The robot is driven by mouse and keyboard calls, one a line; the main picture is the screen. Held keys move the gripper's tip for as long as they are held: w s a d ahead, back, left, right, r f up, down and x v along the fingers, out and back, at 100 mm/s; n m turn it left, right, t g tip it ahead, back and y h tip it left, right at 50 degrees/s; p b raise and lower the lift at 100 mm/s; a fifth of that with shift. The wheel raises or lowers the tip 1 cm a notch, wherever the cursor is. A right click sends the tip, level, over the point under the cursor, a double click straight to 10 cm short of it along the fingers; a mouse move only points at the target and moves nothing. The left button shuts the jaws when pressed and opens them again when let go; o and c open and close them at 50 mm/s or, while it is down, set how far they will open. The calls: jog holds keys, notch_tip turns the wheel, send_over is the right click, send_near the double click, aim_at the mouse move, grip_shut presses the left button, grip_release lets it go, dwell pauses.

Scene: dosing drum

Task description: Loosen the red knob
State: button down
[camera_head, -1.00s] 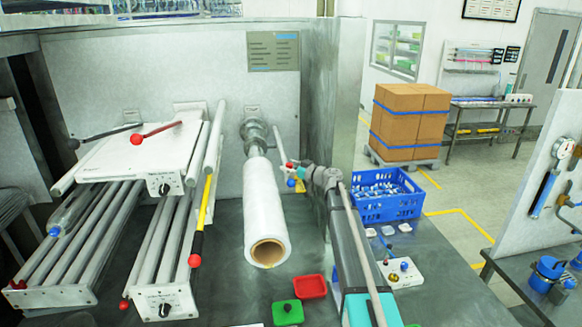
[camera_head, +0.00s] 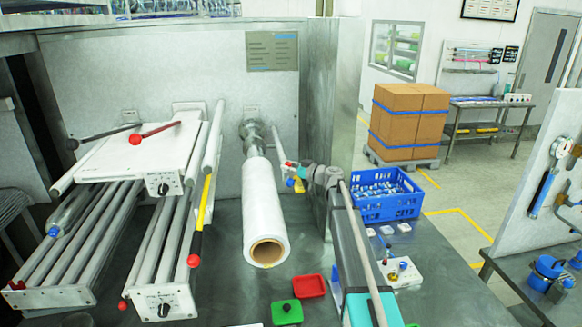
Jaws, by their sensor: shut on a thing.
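My arm reaches up from the bottom right, and my gripper (camera_head: 294,172) is beside the right side of the white film roll (camera_head: 264,210). The gripper is small in this view, and its fingers partly hide what they hold. A small red knob (camera_head: 288,164) shows at the fingertips, at the lower end of a thin pale rod that slants down from near the roll's wall mount. The gripper appears shut on this knob. The exact contact between fingers and knob is too small to see.
Left of the roll is a white roller unit with a red-tipped lever (camera_head: 155,132) and a yellow-and-black handle (camera_head: 201,220). A metal panel (camera_head: 340,110) stands close behind my wrist.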

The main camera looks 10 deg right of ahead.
jog(key=n+g+y, duration=0.1)
jog(key=g, duration=0.1)
jog(key=n+g+y, duration=0.1)
jog(key=n+g, duration=0.1)
jog(key=n+g+y, duration=0.1)
jog(key=g, duration=0.1)
jog(key=shift+w+n+g+y, duration=0.3)
jog(key=shift+w+n, duration=0.1)
jog(key=shift+s+n+g+y, duration=0.1)
jog(key=shift+n+g+y, duration=0.1)
jog(key=shift+n+g, duration=0.9)
jog(key=shift+s+n+g+y, duration=0.15)
jog(key=shift+n+g, duration=0.45)
jog(key=shift+g, duration=0.9)
jog(key=shift+c, duration=1.9)
grip_release()
jog(key=shift+a, duration=0.15)
jog(key=shift+d, duration=0.2)
jog(key=d, duration=1.1)
jog(key=shift+d, duration=0.35)
